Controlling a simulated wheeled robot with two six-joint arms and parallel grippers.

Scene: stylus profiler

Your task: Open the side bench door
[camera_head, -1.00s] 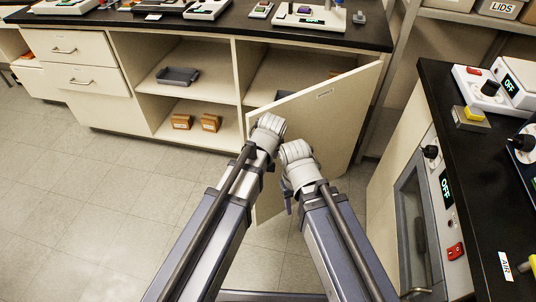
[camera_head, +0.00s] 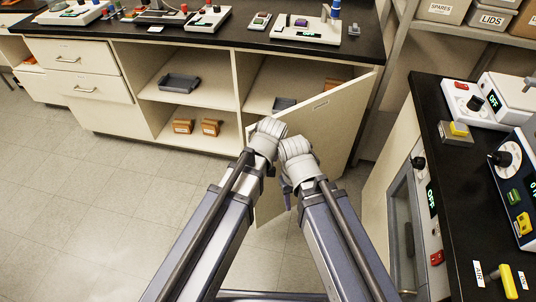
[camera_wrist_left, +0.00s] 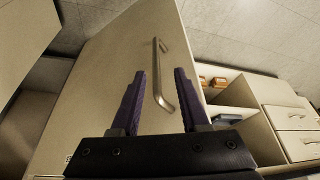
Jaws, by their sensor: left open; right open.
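The cream side bench door (camera_head: 335,125) stands swung outward from the right bay of the bench. Its right edge is at the hinge side and its free edge points toward me. In the left wrist view the door (camera_wrist_left: 95,85) shows its outer face with a metal bar handle (camera_wrist_left: 160,75). My left gripper (camera_wrist_left: 160,72) is open, its two purple fingers on either side of the handle in the picture; I cannot tell whether they touch it. In the head view its fingers are hidden behind my wrist. My right gripper (camera_head: 287,194) is open beside the left wrist, its fingers mostly hidden.
The bench's open bays hold a grey tray (camera_head: 180,82) and small brown boxes (camera_head: 211,128). Drawers (camera_head: 78,70) are at left. A black-topped bench (camera_head: 425,95) with instruments stands close on the right. The floor (camera_head: 110,200) at left is clear.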

